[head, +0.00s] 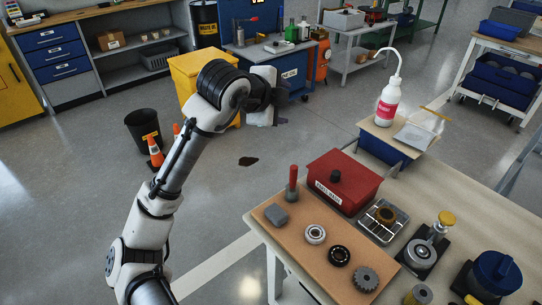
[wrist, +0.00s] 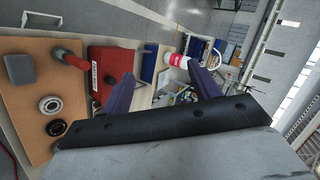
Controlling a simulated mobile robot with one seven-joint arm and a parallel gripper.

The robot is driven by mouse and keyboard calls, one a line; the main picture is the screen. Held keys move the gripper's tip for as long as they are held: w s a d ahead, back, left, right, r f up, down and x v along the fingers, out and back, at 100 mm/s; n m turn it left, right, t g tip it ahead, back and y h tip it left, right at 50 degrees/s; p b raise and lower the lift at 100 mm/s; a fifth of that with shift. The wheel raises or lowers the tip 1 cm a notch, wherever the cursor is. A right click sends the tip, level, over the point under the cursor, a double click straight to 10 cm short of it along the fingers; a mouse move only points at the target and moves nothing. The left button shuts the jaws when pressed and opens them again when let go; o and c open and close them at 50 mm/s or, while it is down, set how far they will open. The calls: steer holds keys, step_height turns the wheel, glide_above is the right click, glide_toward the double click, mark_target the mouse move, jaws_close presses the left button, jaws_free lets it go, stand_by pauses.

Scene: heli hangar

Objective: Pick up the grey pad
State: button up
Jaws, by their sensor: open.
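The grey pad (head: 276,214) is a small, rounded grey block. It lies on the brown mat (head: 300,262) near the left corner of the workbench. In the wrist view the grey pad (wrist: 19,69) is at the far left, outside the space between the fingers. My gripper (head: 282,108) is raised over the floor beyond the bench, well apart from the pad. In the wrist view my gripper (wrist: 160,80) shows two dark purple fingers spread wide, with nothing held between them.
A red-handled upright tool (head: 292,185) stands just behind the pad. A bearing (head: 315,234), a black ring (head: 339,255) and a gear (head: 365,279) lie to its right. A red box (head: 343,182) stands behind the mat.

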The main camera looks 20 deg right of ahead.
steer(key=s+f+m+g+y+p, duration=0.1)
steer(key=s+f+m+g+y, duration=0.35)
steer(key=f, duration=0.45)
steer(key=m+g+y+p, duration=0.1)
steer(key=m+g+y, duration=0.1)
steer(key=y, duration=0.3)
glide_above(276, 211)
steer(key=f, duration=1.2)
steer(key=shift+s+d+f, duration=0.2)
steer(key=shift+f, duration=0.15)
steer(key=shift+w+a+f+p, duration=0.1)
steer(key=shift+f+p, duration=0.4)
steer(key=shift+f, duration=1)
steer(key=shift+w+a+f+p, duration=0.1)
steer(key=shift+f+p, duration=0.35)
steer(key=shift+f, duration=1.05)
steer(key=c, duration=1.1)
